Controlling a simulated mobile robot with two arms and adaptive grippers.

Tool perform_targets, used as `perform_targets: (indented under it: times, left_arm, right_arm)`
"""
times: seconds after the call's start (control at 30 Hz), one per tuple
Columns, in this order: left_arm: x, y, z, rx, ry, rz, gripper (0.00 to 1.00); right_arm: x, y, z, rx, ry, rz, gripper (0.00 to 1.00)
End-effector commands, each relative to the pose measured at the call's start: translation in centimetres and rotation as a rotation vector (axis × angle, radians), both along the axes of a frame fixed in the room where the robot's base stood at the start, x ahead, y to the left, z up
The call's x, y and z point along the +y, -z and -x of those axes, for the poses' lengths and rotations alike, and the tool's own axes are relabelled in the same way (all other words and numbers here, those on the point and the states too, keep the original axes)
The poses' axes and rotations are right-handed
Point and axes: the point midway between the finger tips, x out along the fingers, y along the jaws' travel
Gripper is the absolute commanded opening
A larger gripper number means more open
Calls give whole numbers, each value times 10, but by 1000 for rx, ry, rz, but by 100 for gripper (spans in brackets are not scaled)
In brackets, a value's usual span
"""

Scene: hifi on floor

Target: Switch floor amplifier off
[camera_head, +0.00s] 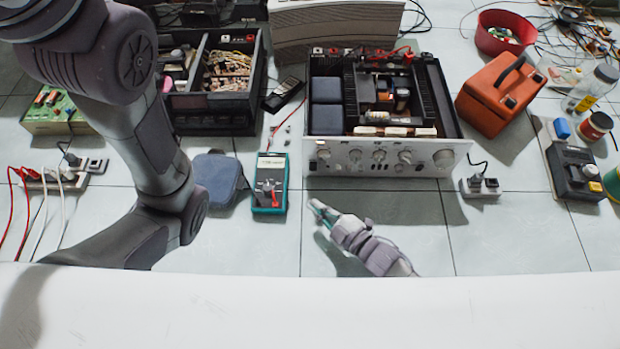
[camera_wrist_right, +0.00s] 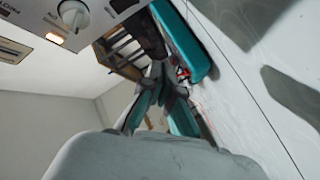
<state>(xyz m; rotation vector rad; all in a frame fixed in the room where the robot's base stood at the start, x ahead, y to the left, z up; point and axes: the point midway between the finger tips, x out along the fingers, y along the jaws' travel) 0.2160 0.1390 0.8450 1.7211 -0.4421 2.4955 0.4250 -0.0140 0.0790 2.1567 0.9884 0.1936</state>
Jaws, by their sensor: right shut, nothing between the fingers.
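The amplifier (camera_head: 437,158) stands on the floor with its top open and its silver front panel facing me. Knobs run along the panel. In the right wrist view, part of the panel (camera_wrist_right: 98,12) shows a white knob (camera_wrist_right: 73,13) and a glowing orange light (camera_wrist_right: 55,39). My right gripper (camera_head: 316,206) is shut and empty, in front of the panel's left part and apart from it. In the wrist view its fingertips (camera_wrist_right: 160,72) are together, with the knob up and to the left. My left arm crosses the left side; its gripper does not show.
A teal multimeter (camera_head: 269,183) lies left of my right gripper, beside a dark blue pouch (camera_head: 214,180). A power socket (camera_head: 480,188) lies right of the amplifier, and an orange case (camera_head: 490,98) stands farther right. Floor in front of the panel is mostly clear.

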Motion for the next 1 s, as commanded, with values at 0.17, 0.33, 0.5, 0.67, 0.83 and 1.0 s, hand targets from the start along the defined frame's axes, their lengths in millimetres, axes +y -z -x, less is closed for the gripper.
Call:
perform_targets:
  times: [0.17,0.33,0.5,0.67,0.83,1.0]
  left_arm:
    - [0,4,-1,4,-1,-1,0]
    - [0,4,-1,4,-1,-1,0]
    - [0,8,-1,4,-1,-1,0]
    - [0,19,-1,3,-1,-1,0]
    - [0,33,0,3,-1,-1,0]
    - [0,42,0,3,-1,-1,0]
  right_arm:
    - [10,4,6,-4,-17,-2,0]
    - [12,4,8,0,-18,-6,0]
    - [12,6,3,0,-19,-7,0]
    - [12,9,-16,-5,-18,-6,0]
    - [9,13,-42,-7,-17,-2,0]
    - [9,14,-64,-6,-16,-1,0]
